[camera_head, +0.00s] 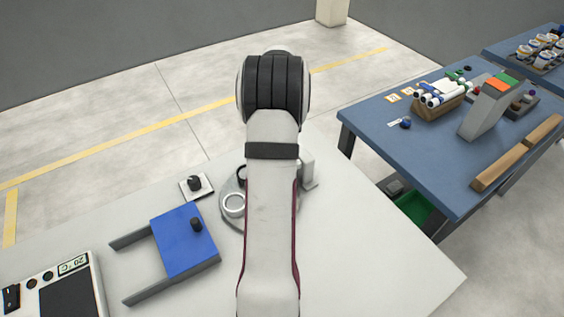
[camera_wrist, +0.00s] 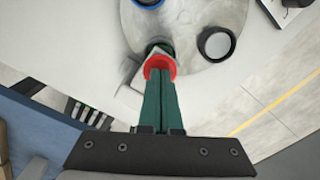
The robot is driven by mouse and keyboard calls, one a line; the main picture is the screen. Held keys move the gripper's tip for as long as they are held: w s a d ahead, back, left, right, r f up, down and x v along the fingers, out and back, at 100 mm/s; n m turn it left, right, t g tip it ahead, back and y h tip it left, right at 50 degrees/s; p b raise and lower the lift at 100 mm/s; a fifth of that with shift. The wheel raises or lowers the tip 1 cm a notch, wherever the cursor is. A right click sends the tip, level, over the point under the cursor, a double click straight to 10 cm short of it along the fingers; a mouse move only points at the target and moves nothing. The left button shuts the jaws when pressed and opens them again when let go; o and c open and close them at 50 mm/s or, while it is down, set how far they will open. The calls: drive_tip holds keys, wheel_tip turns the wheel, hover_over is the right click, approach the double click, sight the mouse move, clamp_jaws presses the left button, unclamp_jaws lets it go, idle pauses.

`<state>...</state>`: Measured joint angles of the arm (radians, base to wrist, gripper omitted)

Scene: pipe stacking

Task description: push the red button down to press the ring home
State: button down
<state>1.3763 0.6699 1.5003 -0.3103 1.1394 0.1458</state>
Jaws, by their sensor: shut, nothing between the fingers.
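In the wrist view, the red button (camera_wrist: 160,65) shows as a round red shape right at the tips of my gripper (camera_wrist: 161,74). My gripper's green fingers are together with nothing between them. The tips overlap the button in the picture, and I cannot tell whether they touch it or how far down it is. A grey round plate (camera_wrist: 190,20) lies beyond, with a dark part just past the button. In the head view, my arm hides the button and gripper. Part of the round plate (camera_head: 228,218) shows beside the arm, with a pale ring (camera_head: 233,204) on it.
A blue plate (camera_head: 184,240) with a black knob and a small white base (camera_head: 202,191) with a dark knob sit left of the round plate. A display device (camera_head: 55,287) stands at lower left. A blue table (camera_head: 400,150) with tubes and blocks is at right.

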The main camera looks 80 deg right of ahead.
wheel_tip(320, 180, up, 6)
drive_tip(key=shift+r, duration=0.3)
idle(0.6)
drive_tip(key=shift+w, duration=0.15)
drive_tip(key=w+a+r+n, duration=0.3)
drive_tip(key=w+a, duration=0.4)
drive_tip(key=a, duration=0.4)
drive_tip(key=w+a+r+n, duration=0.3)
drive_tip(key=w+a, duration=0.5)
drive_tip(key=a, duration=0.3)
drive_tip(key=s+a+f+n+y, duration=0.1)
drive_tip(key=s+a+n, duration=0.3)
drive_tip(key=a, duration=0.9)
drive_tip(key=s+a+f+n, duration=0.1)
drive_tip(key=s+a+n, duration=0.4)
drive_tip(key=a, duration=0.8)
drive_tip(key=shift+s+a+f+y, duration=0.2)
drive_tip(key=shift+s+f+y, duration=0.15)
drive_tip(key=shift+s, duration=0.8)
